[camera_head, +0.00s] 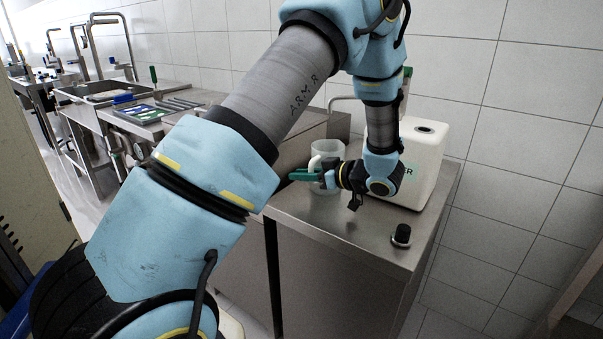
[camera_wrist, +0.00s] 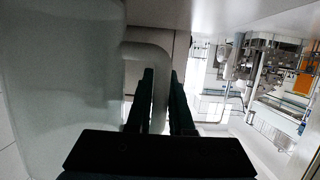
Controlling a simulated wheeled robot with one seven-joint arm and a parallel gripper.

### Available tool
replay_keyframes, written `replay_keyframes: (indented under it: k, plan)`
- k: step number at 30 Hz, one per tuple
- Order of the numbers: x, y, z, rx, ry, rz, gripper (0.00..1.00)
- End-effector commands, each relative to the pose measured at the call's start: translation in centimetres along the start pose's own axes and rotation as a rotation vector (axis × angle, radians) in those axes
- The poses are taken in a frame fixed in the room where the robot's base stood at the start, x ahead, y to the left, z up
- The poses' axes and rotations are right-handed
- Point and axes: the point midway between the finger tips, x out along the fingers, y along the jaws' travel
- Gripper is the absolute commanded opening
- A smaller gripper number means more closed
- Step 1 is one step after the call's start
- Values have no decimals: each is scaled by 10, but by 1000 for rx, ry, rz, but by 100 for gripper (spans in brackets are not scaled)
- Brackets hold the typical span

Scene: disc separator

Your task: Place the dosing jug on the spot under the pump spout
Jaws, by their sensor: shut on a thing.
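My gripper (camera_head: 304,175) has green fingers and is shut on the jug's handle. In the wrist view the jug (camera_wrist: 62,75) fills the left side, and the dark fingers (camera_wrist: 162,88) close around its curved handle (camera_wrist: 155,62). I cannot tell whether the jug's base touches the counter. A thin pale tube (camera_head: 342,98), perhaps the pump spout, reaches left from the canister, partly behind my arm. The spot under it is not distinguishable.
The white canister (camera_head: 427,150) stands against the tiled wall, partly hidden by my wrist. A black knob (camera_head: 402,234) sits on the counter's front right (camera_head: 358,230). A sink bench (camera_head: 92,90) with trays lies at the far left.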

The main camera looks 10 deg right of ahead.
Motion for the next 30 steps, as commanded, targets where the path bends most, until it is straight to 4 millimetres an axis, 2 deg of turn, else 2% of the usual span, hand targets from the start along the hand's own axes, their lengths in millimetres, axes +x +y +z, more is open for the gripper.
replay_keyframes:
  k: [11,12,19,30]
  plan:
    - [1,0,4,-2,0,0,0]
    - [1,0,3,-2,0,0,24]
    - [1,0,3,-2,0,0,50]
    - [-4,0,1,-2,-1,2,50]
